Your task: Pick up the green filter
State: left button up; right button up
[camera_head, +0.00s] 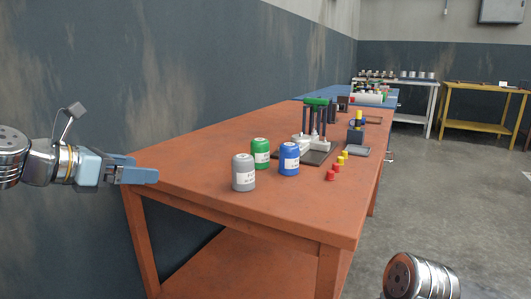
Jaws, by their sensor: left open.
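The green filter (260,153) is a short can with a white label. It stands upright on the orange table (205,160), behind and between a grey filter (243,172) and a blue filter (289,158). The grey can hides a little of its lower left. My left gripper (145,176) is at the left, by the table's left edge, pointing right. It is open and empty, well apart from the filters. Part of my right arm shows at the bottom right, but its gripper is out of the picture.
Red and yellow pieces (333,171) stand right of the blue can. A stand with black posts and a green top (316,103) is behind them, with a small blue device (356,135) to its right. A dark wall runs along the left. The table's front left is clear.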

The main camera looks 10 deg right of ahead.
aim_at(260, 147)
jog(key=i+l, duration=0.3)
jog(key=l, duration=0.15)
jog(key=i+l, duration=0.35)
jog(key=l, duration=0.15)
